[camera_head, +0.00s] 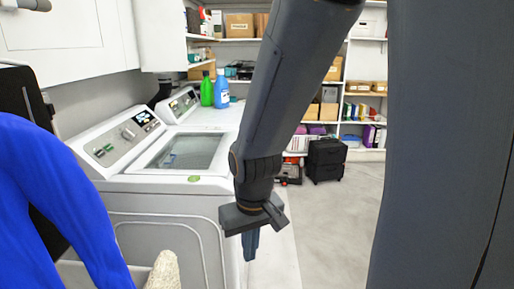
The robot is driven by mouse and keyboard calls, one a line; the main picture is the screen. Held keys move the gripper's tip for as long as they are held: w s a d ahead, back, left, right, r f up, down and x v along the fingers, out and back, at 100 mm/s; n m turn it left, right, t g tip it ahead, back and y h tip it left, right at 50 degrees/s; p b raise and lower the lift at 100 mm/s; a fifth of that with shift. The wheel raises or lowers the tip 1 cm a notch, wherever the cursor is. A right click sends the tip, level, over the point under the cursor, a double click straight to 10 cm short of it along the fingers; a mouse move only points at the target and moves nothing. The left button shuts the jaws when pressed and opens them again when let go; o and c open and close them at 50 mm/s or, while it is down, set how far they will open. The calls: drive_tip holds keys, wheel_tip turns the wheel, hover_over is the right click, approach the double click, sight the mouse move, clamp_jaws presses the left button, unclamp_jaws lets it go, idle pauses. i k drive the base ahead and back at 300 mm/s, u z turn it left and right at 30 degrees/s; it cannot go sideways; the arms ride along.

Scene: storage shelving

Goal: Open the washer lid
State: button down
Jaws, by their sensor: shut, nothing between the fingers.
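The white washer (214,186) stands at the left centre, with a control panel at its back left. Its lid (181,152), a grey glass pane in a white frame, lies shut on the top. My gripper (250,246) points down in front of the washer's right front corner, below the level of the lid. It is shut and empty. My arm hides the right end of the washer top. From this view I cannot tell how far the gripper is from the washer.
A green bottle (207,90) and a blue bottle (222,88) stand behind the washer. A blue cloth-like shape (62,195) fills the lower left. Grey floor (335,225) is clear at right.

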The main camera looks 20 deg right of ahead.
sight(220, 166)
drive_tip(key=z, duration=1.5)
drive_tip(key=i, duration=1.35)
drive_tip(key=u, duration=1.6)
drive_tip(key=k, duration=0.5)
drive_tip(key=z, duration=0.85)
drive_tip(key=i, duration=0.65)
drive_tip(key=u, duration=0.55)
